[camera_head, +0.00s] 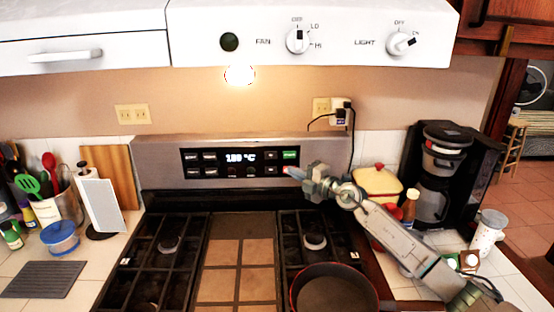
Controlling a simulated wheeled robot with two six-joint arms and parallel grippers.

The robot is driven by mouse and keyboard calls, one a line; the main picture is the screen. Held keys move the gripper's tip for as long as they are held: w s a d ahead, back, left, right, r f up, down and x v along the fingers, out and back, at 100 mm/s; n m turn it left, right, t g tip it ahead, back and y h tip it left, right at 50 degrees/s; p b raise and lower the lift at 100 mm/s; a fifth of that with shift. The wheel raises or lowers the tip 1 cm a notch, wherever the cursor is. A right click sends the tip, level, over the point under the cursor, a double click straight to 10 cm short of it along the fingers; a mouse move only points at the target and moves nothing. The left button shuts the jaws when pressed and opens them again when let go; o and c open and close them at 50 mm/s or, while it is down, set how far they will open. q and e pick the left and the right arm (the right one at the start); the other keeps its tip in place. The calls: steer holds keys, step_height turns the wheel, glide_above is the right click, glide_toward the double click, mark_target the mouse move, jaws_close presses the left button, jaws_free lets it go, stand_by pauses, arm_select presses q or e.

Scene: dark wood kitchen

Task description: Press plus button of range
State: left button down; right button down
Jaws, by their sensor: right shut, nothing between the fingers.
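The range (165,171) stands against the back wall. Its black control panel (221,162) has a lit display (241,158) with a temperature in °C. Small dark buttons sit at both ends of the panel, with a green button (290,155) at upper right. The button labels are too small to read, so I cannot tell which is plus. My right gripper (293,172) is shut and empty, its tip in front of the panel's lower right corner, just below the green button. It hides part of that corner; I cannot tell whether it touches. My left gripper is out of view.
A dark pan (335,294) with a red rim sits on the front right burner under my right arm. The white hood (340,40) hangs above.

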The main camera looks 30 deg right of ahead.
steer(key=p, duration=0.1)
glide_toward(268, 155)
steer(key=w+a, duration=0.3)
steer(key=a, duration=0.1)
steer(key=shift+w+d, duration=0.8)
steer(key=shift+d, duration=0.15)
steer(key=shift+w+d, duration=0.4)
steer(key=shift+w, duration=0.2)
